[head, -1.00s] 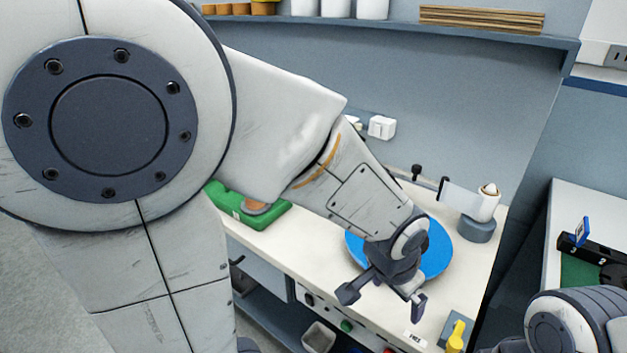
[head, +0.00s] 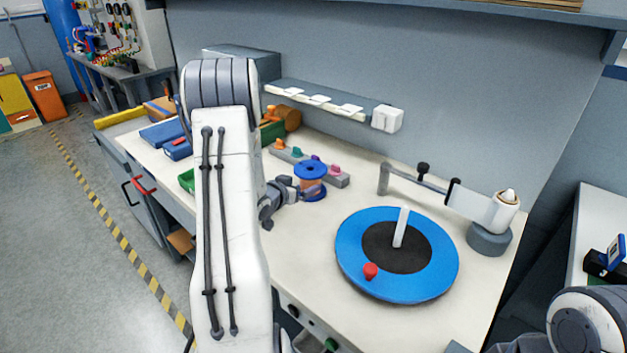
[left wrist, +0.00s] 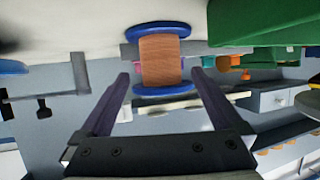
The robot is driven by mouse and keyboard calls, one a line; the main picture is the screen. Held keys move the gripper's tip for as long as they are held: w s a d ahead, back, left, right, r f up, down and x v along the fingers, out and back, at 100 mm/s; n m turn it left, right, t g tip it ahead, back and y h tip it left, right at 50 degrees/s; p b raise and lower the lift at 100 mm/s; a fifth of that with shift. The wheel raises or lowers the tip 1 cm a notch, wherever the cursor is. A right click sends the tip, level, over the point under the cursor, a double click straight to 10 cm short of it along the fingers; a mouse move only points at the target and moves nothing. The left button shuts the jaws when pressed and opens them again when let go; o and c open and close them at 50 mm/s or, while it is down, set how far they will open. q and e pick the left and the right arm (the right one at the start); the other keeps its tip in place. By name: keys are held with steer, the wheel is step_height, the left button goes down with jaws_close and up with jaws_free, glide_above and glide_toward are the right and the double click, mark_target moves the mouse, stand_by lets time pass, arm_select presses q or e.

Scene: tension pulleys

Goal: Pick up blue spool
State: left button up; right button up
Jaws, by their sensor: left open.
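The blue spool (head: 310,172) has blue flanges and an orange-brown wound core. It stands upright at the back of the bench, by a grey rack. My left gripper (head: 284,200) is open and just left of the spool, low over the bench. In the left wrist view the spool (left wrist: 160,62) lies ahead, its brown core roughly centred between the two spread fingertips (left wrist: 161,78). Nothing is held. Whether a finger touches the spool cannot be told. My right gripper is out of view.
A grey rack with coloured pegs (head: 335,176) is right behind the spool. A blue turntable (head: 360,276) with a red knob lies to the right, near a white roller arm (head: 470,203). A green bin (head: 186,180) is left. Bench between gripper and turntable is clear.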

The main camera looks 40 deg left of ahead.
arm_select(q)
steer(key=p+x, duration=0.1)
steer(key=x, duration=0.6)
steer(key=shift+w+a, duration=0.1)
steer(key=shift+w, duration=0.05)
jaws_close()
steer(key=shift+r, duration=0.15)
